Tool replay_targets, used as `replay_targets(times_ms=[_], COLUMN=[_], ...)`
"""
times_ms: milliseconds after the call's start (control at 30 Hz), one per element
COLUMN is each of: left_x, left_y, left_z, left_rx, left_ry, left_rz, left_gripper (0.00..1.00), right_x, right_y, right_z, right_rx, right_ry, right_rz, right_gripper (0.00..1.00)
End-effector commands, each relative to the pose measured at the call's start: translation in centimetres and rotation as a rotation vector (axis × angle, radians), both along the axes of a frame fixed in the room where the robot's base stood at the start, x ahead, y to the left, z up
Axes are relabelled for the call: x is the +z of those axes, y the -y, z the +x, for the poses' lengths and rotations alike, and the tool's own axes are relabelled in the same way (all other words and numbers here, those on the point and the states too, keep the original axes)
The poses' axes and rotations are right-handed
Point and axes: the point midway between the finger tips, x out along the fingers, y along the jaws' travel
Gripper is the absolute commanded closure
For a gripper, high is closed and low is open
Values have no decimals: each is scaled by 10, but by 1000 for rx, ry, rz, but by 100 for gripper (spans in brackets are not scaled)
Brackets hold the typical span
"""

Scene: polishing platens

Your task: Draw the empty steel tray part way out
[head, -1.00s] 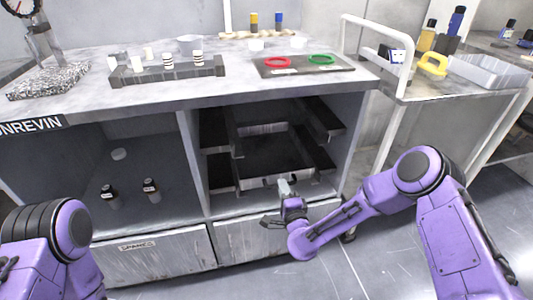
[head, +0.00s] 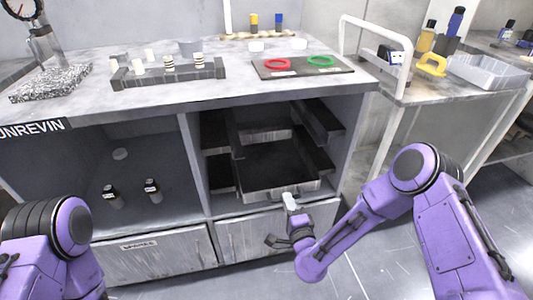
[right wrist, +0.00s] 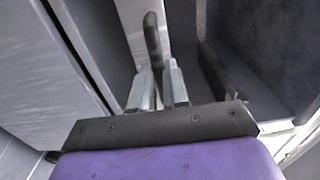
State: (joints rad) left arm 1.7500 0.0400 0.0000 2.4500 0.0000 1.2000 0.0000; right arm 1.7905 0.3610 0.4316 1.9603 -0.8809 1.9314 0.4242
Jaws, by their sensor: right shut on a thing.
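The empty steel tray (head: 262,194) sits in the right bay of the cabinet under the bench, with a bare dark floor and a pale front wall. Its front stands near the bay's front edge. In the right wrist view, the fingers (right wrist: 158,88) close around a dark upright handle (right wrist: 152,40). The exact grip is small and partly hidden in the head view. My left gripper is out of view; only part of my left arm shows.
Dark side rails (head: 318,122) flank the tray inside the bay. Cabinet doors (head: 240,236) lie below. Two small bottles (head: 153,190) stand in the left bay. A white-railed cart (head: 440,92) stands to the right. The floor before the cabinet is free.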

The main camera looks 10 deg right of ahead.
Motion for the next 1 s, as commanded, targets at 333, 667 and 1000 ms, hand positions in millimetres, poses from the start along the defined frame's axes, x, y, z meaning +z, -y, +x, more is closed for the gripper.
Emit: replay_targets(times_ms=[333, 667, 1000], left_x=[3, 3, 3], left_y=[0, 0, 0], left_z=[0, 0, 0], left_rx=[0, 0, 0], left_ry=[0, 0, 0], left_rz=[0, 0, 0], left_gripper=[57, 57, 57], right_x=[0, -1, -1], right_y=[1, 1, 2], right_z=[-20, -39, -54], right_rx=[0, 2, 0], right_ry=[-2, -2, -2], right_rz=[0, 0, 0], right_gripper=[100, 100, 100])
